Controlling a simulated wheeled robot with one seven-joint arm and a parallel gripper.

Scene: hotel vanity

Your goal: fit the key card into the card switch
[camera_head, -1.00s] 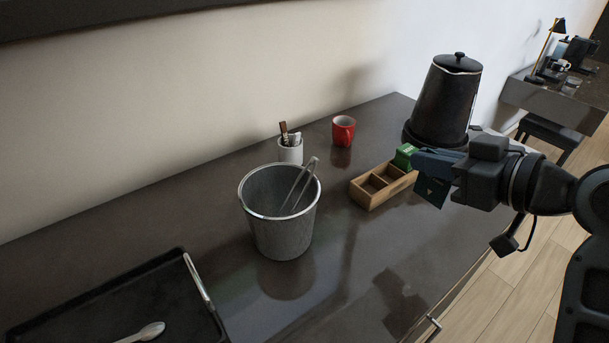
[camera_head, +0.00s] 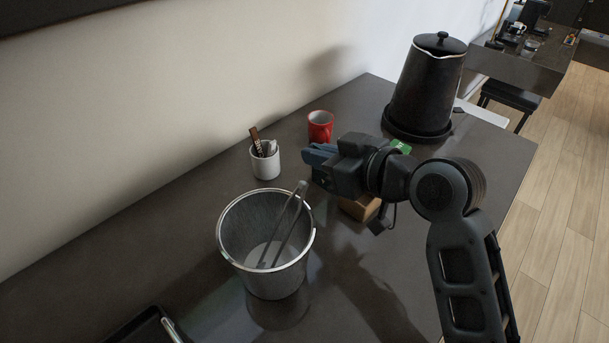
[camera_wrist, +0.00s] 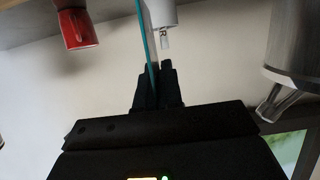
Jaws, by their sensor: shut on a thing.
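My gripper (camera_head: 309,160) is above the counter, its fingers pointing left, near the red mug and the white cup. In the wrist view its fingertips (camera_wrist: 158,75) are closed on the key card (camera_wrist: 147,45), seen edge-on as a thin teal strip reaching past the fingertips. In the head view the card cannot be clearly made out at the fingers. I cannot identify the card switch in either view.
A metal bucket (camera_head: 232,252) with tongs (camera_head: 285,222) stands in front left of my gripper. A white cup (camera_head: 266,165) with sticks and a red mug (camera_head: 319,125) stand behind. A wooden box (camera_head: 358,207) is partly hidden below my arm. A black kettle (camera_head: 425,90) stands at right.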

